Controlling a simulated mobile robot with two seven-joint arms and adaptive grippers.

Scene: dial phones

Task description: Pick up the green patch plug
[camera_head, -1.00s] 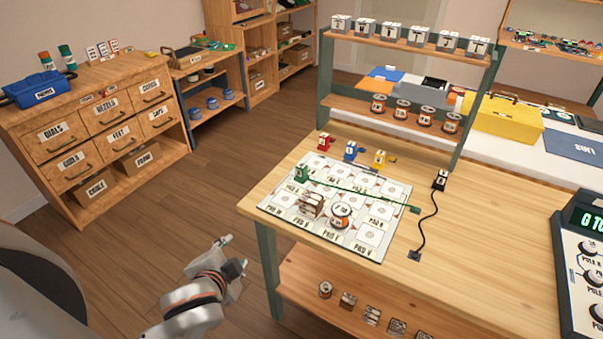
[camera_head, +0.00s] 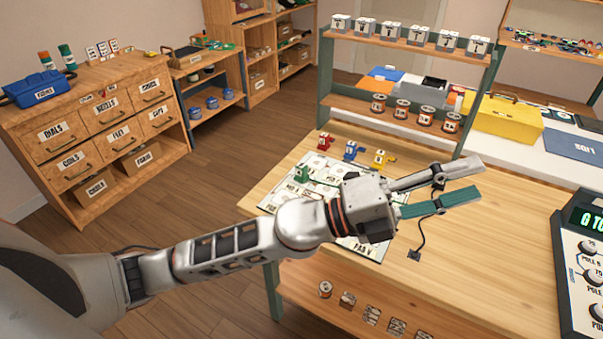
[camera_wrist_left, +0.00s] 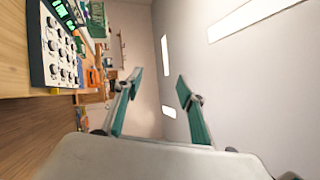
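That gripper is open and empty, reaching over the table from the left. My right gripper is not in view.
A black cable (camera_head: 422,232) lies on the table. A console with knobs (camera_head: 590,250) stands at the right. The table's right middle is clear.

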